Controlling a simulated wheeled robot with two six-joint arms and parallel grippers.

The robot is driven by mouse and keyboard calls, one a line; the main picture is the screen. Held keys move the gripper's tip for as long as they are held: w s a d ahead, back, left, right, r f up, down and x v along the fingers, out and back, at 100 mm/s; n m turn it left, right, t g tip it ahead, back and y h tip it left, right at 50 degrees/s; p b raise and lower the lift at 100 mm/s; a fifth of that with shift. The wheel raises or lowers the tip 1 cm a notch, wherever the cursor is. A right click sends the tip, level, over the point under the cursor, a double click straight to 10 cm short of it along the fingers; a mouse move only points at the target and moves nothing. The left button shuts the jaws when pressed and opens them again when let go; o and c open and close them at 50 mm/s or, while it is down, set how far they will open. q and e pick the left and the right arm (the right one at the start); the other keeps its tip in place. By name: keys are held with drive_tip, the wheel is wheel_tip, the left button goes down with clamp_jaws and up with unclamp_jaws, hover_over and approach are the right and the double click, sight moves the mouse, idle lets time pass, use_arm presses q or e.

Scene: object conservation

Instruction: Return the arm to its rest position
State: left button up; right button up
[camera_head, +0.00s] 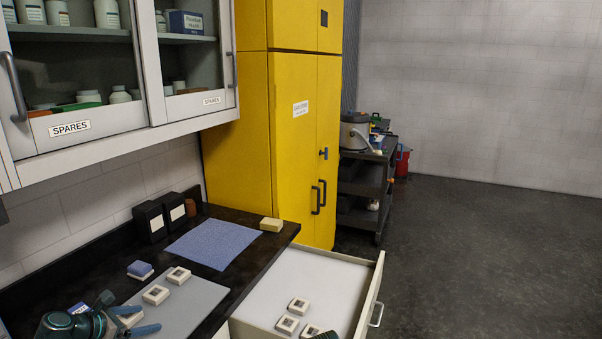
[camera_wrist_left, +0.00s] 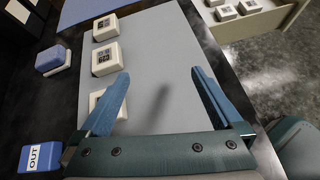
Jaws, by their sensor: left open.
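My left gripper (camera_head: 138,320) is open at the lower left, over the grey mat (camera_head: 195,298). In the left wrist view its two blue fingers (camera_wrist_left: 160,78) stand apart with only bare mat between them. White square blocks with dark marks lie in a row on the mat: a far one (camera_head: 178,275), a middle one (camera_head: 155,294) and a near one (camera_head: 130,318) partly hidden by the gripper. In the left wrist view the near block (camera_wrist_left: 96,98) is beside the left finger, partly covered by it.
An open drawer (camera_head: 270,325) right of the counter holds several similar blocks. A blue-and-white block (camera_head: 140,268) and a blue OUT block (camera_wrist_left: 40,157) lie left of the mat. A blue cloth (camera_head: 215,243) and yellow block (camera_head: 271,224) lie farther back. A wall cabinet (camera_head: 110,122) overhangs the counter.

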use_arm(q)
drive_tip(key=d+f+m+g, duration=0.1)
drive_tip(key=d+m, duration=0.1)
drive_tip(key=d, duration=0.2)
drive_tip(key=d+f+m+g, duration=0.1)
drive_tip(key=d+m, duration=0.2)
drive_tip(key=d, duration=0.1)
drive_tip(key=d+f+m+g, duration=0.1)
drive_tip(key=d+m, duration=0.1)
drive_tip(key=d, duration=0.3)
drive_tip(key=shift+s+f+g+h, duration=0.3)
drive_tip(key=s+d+f+m+g+y, duration=0.2)
drive_tip(key=s+d+m, duration=0.6)
drive_tip(key=d+m, duration=0.4)
drive_tip(key=s+d+f+m+g+y+p, duration=0.1)
drive_tip(key=s+d+f+m+g+y, duration=0.2)
drive_tip(key=s+d+m, duration=0.5)
drive_tip(key=d+m+g+y, duration=0.1)
drive_tip(key=d+m+y, duration=0.1)
drive_tip(key=d+m, duration=0.2)
drive_tip(key=shift+s+m+g, duration=0.3)
drive_tip(key=shift+s+m, duration=0.1)
drive_tip(key=shift+m, duration=0.4)
